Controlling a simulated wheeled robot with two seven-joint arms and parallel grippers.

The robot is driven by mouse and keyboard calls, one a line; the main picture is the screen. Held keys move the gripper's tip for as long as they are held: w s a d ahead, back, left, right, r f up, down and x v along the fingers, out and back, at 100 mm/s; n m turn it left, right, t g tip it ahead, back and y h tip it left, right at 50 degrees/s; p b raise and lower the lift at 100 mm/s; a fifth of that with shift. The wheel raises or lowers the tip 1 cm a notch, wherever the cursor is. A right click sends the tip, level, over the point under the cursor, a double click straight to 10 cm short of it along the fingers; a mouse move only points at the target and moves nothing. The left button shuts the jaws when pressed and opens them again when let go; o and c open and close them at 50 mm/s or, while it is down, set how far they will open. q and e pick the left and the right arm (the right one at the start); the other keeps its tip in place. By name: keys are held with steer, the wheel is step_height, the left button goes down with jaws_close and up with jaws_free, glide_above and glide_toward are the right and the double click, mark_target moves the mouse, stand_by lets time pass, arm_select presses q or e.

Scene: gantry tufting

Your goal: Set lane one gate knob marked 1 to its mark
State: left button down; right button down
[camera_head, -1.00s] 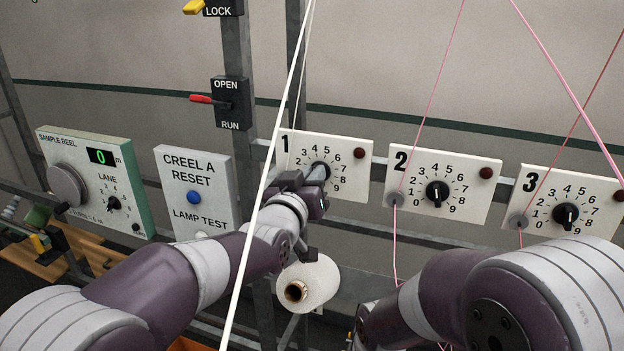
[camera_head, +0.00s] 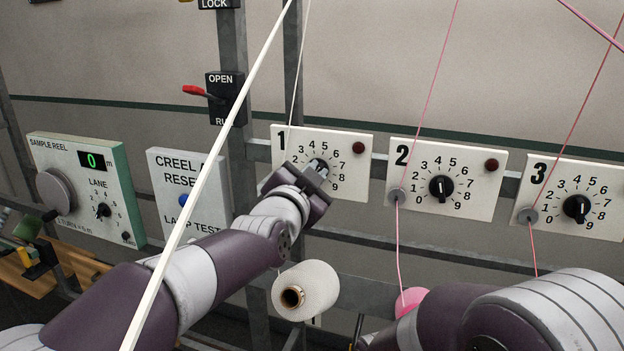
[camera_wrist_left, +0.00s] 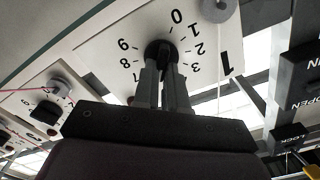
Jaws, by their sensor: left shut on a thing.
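The white gate panel marked 1 (camera_head: 350,184) hangs on the frame, with a dial from 0 to 9 and a dark red lamp at its upper right. Its black knob (camera_head: 319,165) is partly hidden behind my left gripper (camera_head: 314,176). In the left wrist view the knob (camera_wrist_left: 157,46) sits between the tips of my left gripper (camera_wrist_left: 162,66), which is shut on it. The fingers hide the knob's pointer and part of the scale. My right arm (camera_head: 540,315) shows at lower right; its gripper is out of view.
Panels marked 2 (camera_head: 470,206) and 3 (camera_head: 598,220) hang to the right with pink yarn before them. The reset box (camera_head: 165,165) and sample reel box (camera_head: 120,175) are left. A white cone (camera_head: 318,283) sits below panel 1. A white strand (camera_head: 200,200) crosses in front of my left arm.

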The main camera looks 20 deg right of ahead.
arm_select(q)
steer(key=shift+s+d+f+m, duration=0.1)
steer(key=shift+m, duration=1.7)
steer(key=shift+d+f+m, duration=0.1)
steer(key=shift+m, duration=1.7)
steer(key=c, duration=1.2)
jaws_free()
steer(key=shift+s+a+f, duration=0.1)
